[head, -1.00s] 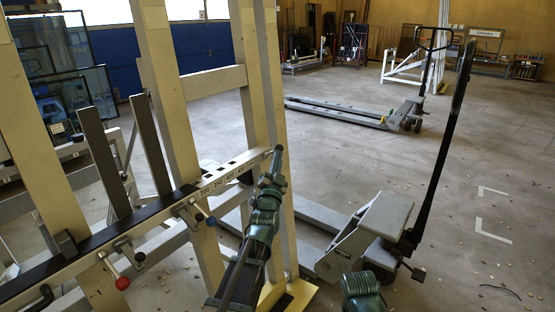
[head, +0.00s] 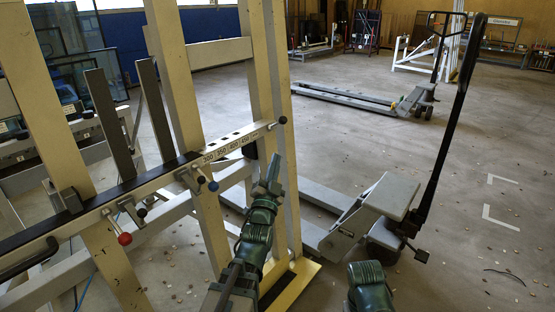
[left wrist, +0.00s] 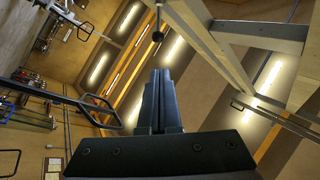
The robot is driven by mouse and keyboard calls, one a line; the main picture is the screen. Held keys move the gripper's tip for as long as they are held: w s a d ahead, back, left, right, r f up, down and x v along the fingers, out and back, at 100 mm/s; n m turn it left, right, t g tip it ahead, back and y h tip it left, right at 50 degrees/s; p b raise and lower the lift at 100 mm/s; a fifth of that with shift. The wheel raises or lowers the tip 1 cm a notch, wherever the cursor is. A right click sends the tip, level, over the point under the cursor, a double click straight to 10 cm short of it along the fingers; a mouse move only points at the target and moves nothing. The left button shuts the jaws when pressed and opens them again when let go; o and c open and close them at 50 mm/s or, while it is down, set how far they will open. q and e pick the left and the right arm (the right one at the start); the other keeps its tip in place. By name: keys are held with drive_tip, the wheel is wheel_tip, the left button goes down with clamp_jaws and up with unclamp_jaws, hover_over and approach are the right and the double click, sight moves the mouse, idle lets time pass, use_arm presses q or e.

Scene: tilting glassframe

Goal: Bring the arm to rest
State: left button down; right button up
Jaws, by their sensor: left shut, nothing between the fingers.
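The tilting glass frame (head: 200,139) stands at the left of the head view, with cream uprights and a rail (head: 235,141) with a number scale. My left gripper (head: 274,162) is below the rail end, in front of the right uprights, pointing up and apart from the black knob. In the left wrist view its fingers (left wrist: 160,82) are together and hold nothing; a dark round knob (left wrist: 157,36) shows beyond the tips. My right gripper is out of view.
A grey pallet truck (head: 395,195) with a tall black handle (head: 455,115) stands right of the frame. Another pallet truck (head: 345,97) is farther back. Glass panes (head: 68,70) lean at the far left. Open concrete floor (head: 440,150) lies to the right.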

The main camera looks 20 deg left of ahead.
use_arm(q)
drive_tip(key=s+d+f+g+h, duration=0.2)
drive_tip(key=d+f+g, duration=0.45)
drive_tip(key=f, duration=0.45)
drive_tip(key=s+d+f+g+h, duration=0.1)
drive_tip(key=d+f+g+h, duration=0.1)
drive_tip(key=d+f+g, duration=0.65)
drive_tip(key=s+d+f+n+g+y, duration=0.1)
drive_tip(key=s+f+g, duration=0.4)
drive_tip(key=s, duration=0.5)
drive_tip(key=s+d+f+n+g+y, duration=0.1)
drive_tip(key=s+d+f+g, duration=0.1)
drive_tip(key=s+f, duration=0.65)
wheel_tip(320, 180, up, 37)
drive_tip(key=s+p, duration=0.2)
drive_tip(key=p, duration=3.2)
drive_tip(key=shift+s+f+g, duration=0.2)
drive_tip(key=shift+s+g, duration=0.1)
drive_tip(key=shift+s, duration=0.1)
